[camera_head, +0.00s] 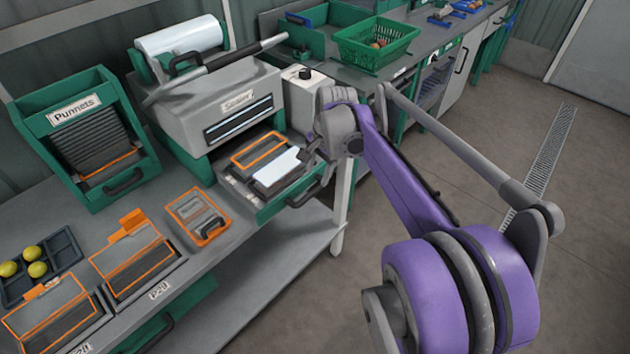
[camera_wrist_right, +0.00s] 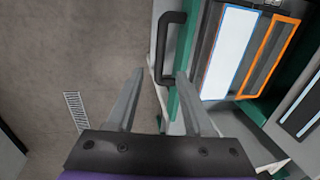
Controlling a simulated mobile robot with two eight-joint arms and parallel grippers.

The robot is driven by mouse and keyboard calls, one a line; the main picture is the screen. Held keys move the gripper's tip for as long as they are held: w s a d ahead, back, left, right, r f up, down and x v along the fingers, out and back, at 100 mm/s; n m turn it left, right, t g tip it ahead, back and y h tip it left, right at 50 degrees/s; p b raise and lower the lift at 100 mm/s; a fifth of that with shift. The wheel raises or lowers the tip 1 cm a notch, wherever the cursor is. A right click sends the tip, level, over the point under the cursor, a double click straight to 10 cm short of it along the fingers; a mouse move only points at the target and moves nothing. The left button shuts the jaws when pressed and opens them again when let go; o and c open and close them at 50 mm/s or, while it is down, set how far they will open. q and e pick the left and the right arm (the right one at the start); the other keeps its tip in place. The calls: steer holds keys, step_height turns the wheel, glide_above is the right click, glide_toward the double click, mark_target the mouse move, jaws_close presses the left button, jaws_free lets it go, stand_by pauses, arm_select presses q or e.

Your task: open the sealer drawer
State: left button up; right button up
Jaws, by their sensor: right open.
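The sealer (camera_head: 225,105) is a grey machine with a "Sealer" label on the bench. Its green-fronted drawer (camera_head: 268,213) stands out from the body, with its inside showing an orange-rimmed frame and a white panel. The drawer's black handle (camera_head: 304,193) is on the front face; in the right wrist view the handle (camera_wrist_right: 168,45) lies just ahead of the fingertips, its near end by the gap between them. My right gripper (camera_head: 312,151) is open and empty, over the drawer's right side; its fingers also show in the wrist view (camera_wrist_right: 160,75). Contact is unclear. My left gripper is out of view.
A green "Punnets" box (camera_head: 88,130) stands left of the sealer. Orange-rimmed punnets (camera_head: 200,216) and a dark tray (camera_head: 40,265) with yellow fruit lie on the bench. A green crate (camera_head: 377,42) sits on the back counter. The floor at right is clear.

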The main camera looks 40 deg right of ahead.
steer(key=shift+s+r, duration=0.15)
steer(key=shift+r, duration=0.6)
steer(key=shift+s+r, duration=0.1)
steer(key=shift+r, duration=0.6)
